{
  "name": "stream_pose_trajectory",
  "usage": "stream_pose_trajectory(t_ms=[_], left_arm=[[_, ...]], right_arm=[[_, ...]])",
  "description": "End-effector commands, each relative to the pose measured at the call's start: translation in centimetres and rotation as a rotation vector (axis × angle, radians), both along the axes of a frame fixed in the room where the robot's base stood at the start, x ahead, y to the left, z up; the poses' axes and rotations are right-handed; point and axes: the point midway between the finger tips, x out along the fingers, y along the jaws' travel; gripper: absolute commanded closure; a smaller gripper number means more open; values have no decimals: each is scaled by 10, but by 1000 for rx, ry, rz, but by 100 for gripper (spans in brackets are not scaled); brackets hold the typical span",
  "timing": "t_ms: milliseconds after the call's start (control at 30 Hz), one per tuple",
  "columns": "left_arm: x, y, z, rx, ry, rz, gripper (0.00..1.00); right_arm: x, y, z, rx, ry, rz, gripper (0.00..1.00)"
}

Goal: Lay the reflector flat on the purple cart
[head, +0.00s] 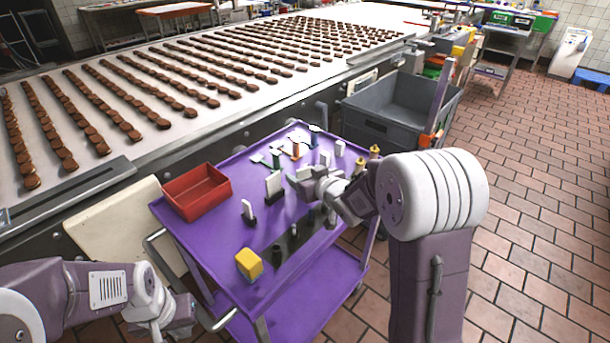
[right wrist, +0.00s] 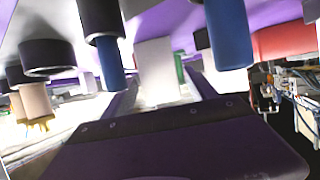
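The purple cart (head: 215,248) stands mid-view in the head view. Several small upright pieces stand on its top. A white flat panel (head: 273,185) stands upright in a dark base; a smaller white panel (head: 248,210) stands to its lower left. Either may be the reflector; I cannot tell which. My right gripper (head: 294,178) is over the cart, open, just right of the larger panel. In the right wrist view a white upright piece (right wrist: 155,70) shows between the spread fingers; I see no clear contact. My left gripper (head: 172,318) is left of the cart; its fingers are unclear.
A red bin (head: 197,192) sits at the cart's left corner and a yellow block (head: 249,264) near its front edge. Blue-tipped pieces (right wrist: 228,35) stand close to my right fingers. A conveyor (head: 230,110) runs behind, with a grey crate (head: 400,105) at back right.

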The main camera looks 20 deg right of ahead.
Motion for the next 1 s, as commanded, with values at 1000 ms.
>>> stream_pose_trajectory(t_ms=[1000], left_arm=[[0,0,-7,0,0,0,100]], right_arm=[[-107,-21,48,0,-3,2,34]])
